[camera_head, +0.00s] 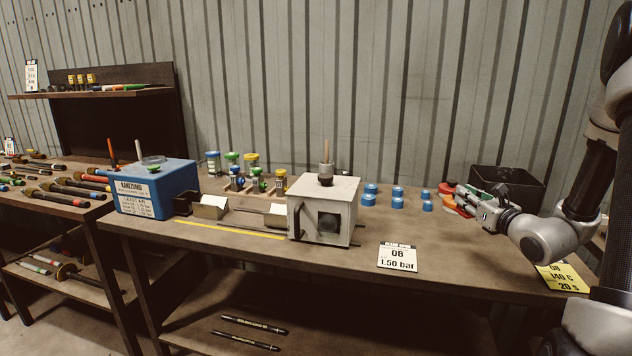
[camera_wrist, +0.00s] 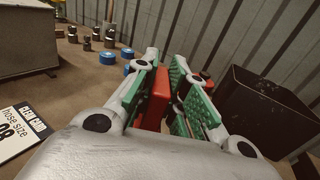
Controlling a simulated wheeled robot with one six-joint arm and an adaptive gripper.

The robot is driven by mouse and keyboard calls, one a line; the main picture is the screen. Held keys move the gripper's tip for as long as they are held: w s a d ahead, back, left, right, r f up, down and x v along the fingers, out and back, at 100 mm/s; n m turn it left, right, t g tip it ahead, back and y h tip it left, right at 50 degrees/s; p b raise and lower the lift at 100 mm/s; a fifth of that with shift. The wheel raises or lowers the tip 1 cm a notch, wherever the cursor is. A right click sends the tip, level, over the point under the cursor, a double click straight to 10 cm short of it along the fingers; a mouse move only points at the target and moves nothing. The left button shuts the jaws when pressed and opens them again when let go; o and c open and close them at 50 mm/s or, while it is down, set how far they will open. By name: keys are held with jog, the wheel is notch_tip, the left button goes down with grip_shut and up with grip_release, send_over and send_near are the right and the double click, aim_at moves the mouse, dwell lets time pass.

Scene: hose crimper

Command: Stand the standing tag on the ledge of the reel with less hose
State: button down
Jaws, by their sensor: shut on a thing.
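My gripper (camera_head: 474,204) is over the right part of the bench, in front of a black bin. In the wrist view my gripper (camera_wrist: 170,78) has its green-padded fingers around a red block-like thing (camera_wrist: 159,98), which it holds. I cannot tell whether this is the standing tag. No hose reel with a ledge can be made out clearly in either view. A small white card (camera_head: 31,75) stands on the upper shelf at the far left.
A grey crimper box (camera_head: 322,210) and a blue box (camera_head: 155,188) stand on the bench (camera_head: 350,268). Several blue rings (camera_head: 397,203) lie near a flat white card (camera_head: 397,257). The black bin (camera_head: 508,188) is behind my gripper. A yellow card (camera_head: 562,278) lies at right.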

jog(key=shift+n+y, duration=0.4)
jog(key=shift+y, duration=0.2)
jog(key=a+f, duration=0.1)
jog(key=a, duration=0.3)
jog(key=a+f, duration=0.2)
jog(key=a, duration=0.2)
jog(key=a+f, duration=0.1)
jog(key=a, duration=0.3)
jog(key=shift+w+a+f, duration=0.15)
jog(key=shift+w+f, duration=0.05)
jog(key=shift+w, duration=0.2)
